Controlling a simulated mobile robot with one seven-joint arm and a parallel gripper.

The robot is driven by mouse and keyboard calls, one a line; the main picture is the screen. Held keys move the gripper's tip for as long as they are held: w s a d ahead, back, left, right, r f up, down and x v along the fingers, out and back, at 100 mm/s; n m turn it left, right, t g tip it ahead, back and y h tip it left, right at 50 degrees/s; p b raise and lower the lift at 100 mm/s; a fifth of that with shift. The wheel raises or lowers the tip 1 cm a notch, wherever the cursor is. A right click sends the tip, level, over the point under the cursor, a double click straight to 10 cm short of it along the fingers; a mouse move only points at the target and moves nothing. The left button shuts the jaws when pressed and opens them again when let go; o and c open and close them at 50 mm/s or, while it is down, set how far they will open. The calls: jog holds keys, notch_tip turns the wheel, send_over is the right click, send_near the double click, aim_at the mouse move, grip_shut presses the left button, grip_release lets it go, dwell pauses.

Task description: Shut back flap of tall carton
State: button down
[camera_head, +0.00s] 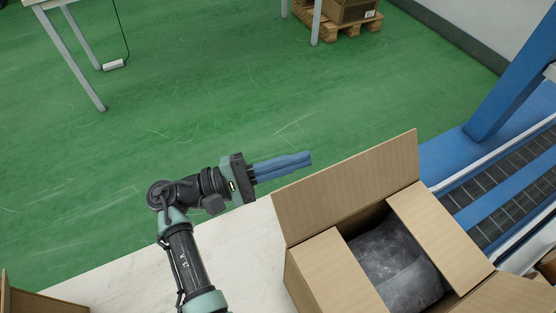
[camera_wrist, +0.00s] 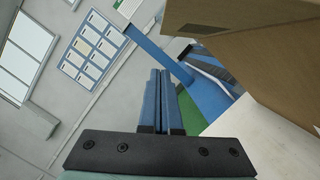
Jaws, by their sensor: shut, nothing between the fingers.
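The tall carton (camera_head: 296,284) stands open at the lower right of the head view, with a grey rounded object (camera_head: 395,262) inside. Its back flap (camera_head: 345,187) stands up, leaning away from the opening. The left flap (camera_head: 340,275) and right flap (camera_head: 440,235) lie folded inward over the opening. My gripper (camera_head: 309,159) is shut and empty, with blue fingers pointing right. In the head view it is left of and behind the back flap, apart from it. In the wrist view the shut fingers (camera_wrist: 163,75) show below and left of carton cardboard (camera_wrist: 270,60).
A pale table top (camera_head: 240,240) lies under my arm and beside the carton. A blue conveyor (camera_head: 500,190) with rollers runs along the right. Another carton edge (camera_head: 30,302) shows at the lower left. Green floor (camera_head: 190,90) behind is open.

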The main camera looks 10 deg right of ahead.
aim_at(356, 184)
jog(key=s+d+r+p, duration=0.1)
jog(key=s+d+r, duration=0.1)
jog(key=d, duration=0.3)
jog(key=shift+s+d+r, duration=0.15)
jog(key=shift+d+r, duration=0.15)
jog(key=shift+r, duration=0.2)
jog(key=shift+d, duration=0.1)
